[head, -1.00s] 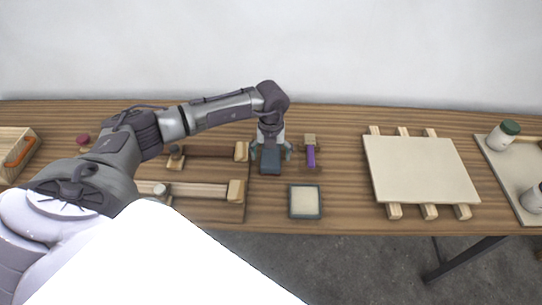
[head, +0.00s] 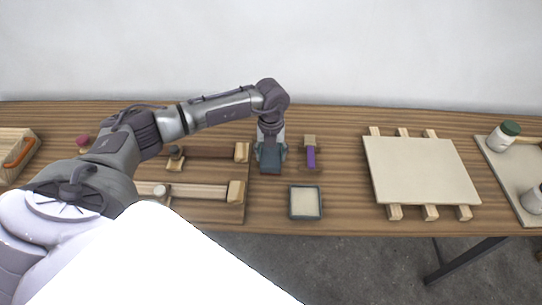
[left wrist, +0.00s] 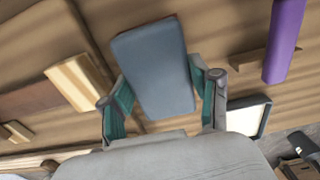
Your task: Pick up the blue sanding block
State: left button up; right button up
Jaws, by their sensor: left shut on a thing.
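The blue sanding block (head: 270,158) is a blue-grey slab near the middle of the bench. In the left wrist view the block (left wrist: 155,68) lies between the two teal fingers. My left gripper (head: 270,153) is above it, pointing down, with its fingers shut on the block's sides. The fingers also show in the left wrist view (left wrist: 162,105). The block looks to be at the bench surface; I cannot tell if it is lifted. My right gripper is not in view.
A purple-handled tool (head: 310,153) stands close to the right of the block. A small framed tray (head: 305,203) lies in front of it. Wooden clamps (head: 205,190) lie on a board to the left. A pale panel (head: 420,168) rests on wooden strips to the right.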

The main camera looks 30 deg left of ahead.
aim_at(273, 156)
pick_arm(q)
jog(key=r, duration=0.1)
jog(key=r+b, duration=0.1)
jog(key=d+r, duration=0.1)
jog(key=r, duration=0.1)
jog(key=shift+s, duration=0.35)
jog(key=s+d+r+b, duration=0.2)
jog(key=s+d+r, duration=0.4)
jog(key=d, duration=0.2)
jog(key=shift+d+r, duration=0.2)
jog(key=shift+d, duration=0.05)
jog(key=shift+s, duration=0.1)
jog(key=o, duration=0.6)
jog(key=shift+c, duration=0.2)
jog(key=c, duration=0.3)
jog(key=shift+a, duration=0.1)
